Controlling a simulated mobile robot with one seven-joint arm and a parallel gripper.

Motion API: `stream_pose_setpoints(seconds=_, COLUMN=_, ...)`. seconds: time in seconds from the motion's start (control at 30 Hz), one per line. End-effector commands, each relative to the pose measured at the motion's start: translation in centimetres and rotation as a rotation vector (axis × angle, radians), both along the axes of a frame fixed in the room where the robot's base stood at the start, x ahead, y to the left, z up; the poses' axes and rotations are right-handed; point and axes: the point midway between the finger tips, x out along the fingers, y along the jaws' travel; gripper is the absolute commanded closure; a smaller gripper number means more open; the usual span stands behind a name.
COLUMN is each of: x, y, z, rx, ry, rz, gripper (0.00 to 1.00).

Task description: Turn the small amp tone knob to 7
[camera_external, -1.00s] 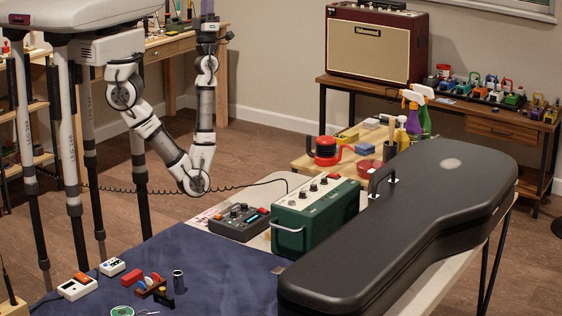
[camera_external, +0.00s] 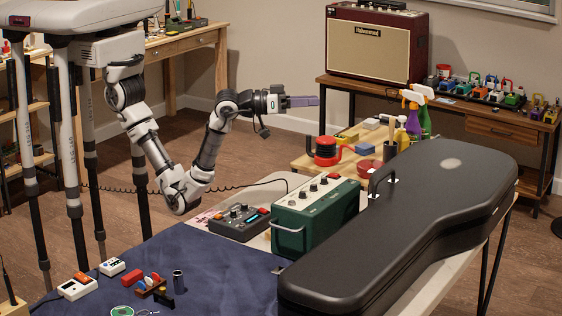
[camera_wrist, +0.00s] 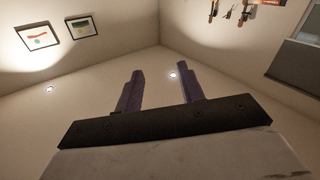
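The small amp (camera_external: 312,218) is a dark green box with a cream top panel. It stands on the table just left of the black guitar case, with several knobs (camera_external: 312,187) along its top and a red part at the far end. Which knob is the tone knob, and its setting, are too small to tell. My gripper (camera_external: 314,101) is up in the air beyond and above the amp, pointing right, away from the knobs. In the wrist view my gripper (camera_wrist: 160,82) shows two purple fingers apart with nothing between them.
A black guitar case (camera_external: 400,230) with a raised handle lies right of the amp. A dark control box (camera_external: 240,222) sits at its left. A red round object (camera_external: 326,150) and spray bottles (camera_external: 415,112) stand behind.

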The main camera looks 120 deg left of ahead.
Motion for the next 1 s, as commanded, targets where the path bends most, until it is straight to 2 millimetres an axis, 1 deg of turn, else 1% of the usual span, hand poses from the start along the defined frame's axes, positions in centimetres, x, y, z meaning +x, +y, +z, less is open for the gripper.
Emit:
stream_pose_setpoints(seconds=0.03, x=1.0, y=-4.0, z=-2.2, rx=-0.03, ry=0.081, rz=-0.014, gripper=0.61)
stream_pose_setpoints(seconds=0.07, x=1.3, y=-6.0, z=-3.5, rx=-0.048, ry=0.127, rz=-0.013, gripper=0.61)
stream_pose_setpoints(seconds=0.1, x=1.3, y=-8.5, z=-5.1, rx=-0.07, ry=0.183, rz=-0.004, gripper=0.61)
stream_pose_setpoints(seconds=0.17, x=0.9, y=-12.0, z=-7.2, rx=-0.092, ry=0.257, rz=0.014, gripper=0.61)
stream_pose_setpoints(seconds=0.2, x=0.5, y=-14.1, z=-8.4, rx=-0.104, ry=0.296, rz=0.029, gripper=0.61)
stream_pose_setpoints(seconds=0.3, x=-1.1, y=-18.3, z=-10.7, rx=-0.123, ry=0.373, rz=0.072, gripper=0.61)
stream_pose_setpoints(seconds=0.4, x=-2.6, y=-21.0, z=-12.1, rx=-0.133, ry=0.417, rz=0.11, gripper=0.61)
stream_pose_setpoints(seconds=0.5, x=-3.6, y=-22.4, z=-12.9, rx=-0.139, ry=0.438, rz=0.135, gripper=0.61)
stream_pose_setpoints(seconds=0.57, x=-3.8, y=-22.7, z=-13.1, rx=-0.139, ry=0.443, rz=0.143, gripper=0.61)
stream_pose_setpoints(seconds=0.63, x=-3.7, y=-22.5, z=-13.3, rx=-0.14, ry=0.446, rz=0.148, gripper=0.61)
stream_pose_setpoints(seconds=0.77, x=-2.7, y=-21.4, z=-13.8, rx=-0.14, ry=0.448, rz=0.149, gripper=0.61)
stream_pose_setpoints(seconds=1.0, x=0.6, y=-17.9, z=-15.7, rx=-0.139, ry=0.45, rz=0.15, gripper=0.61)
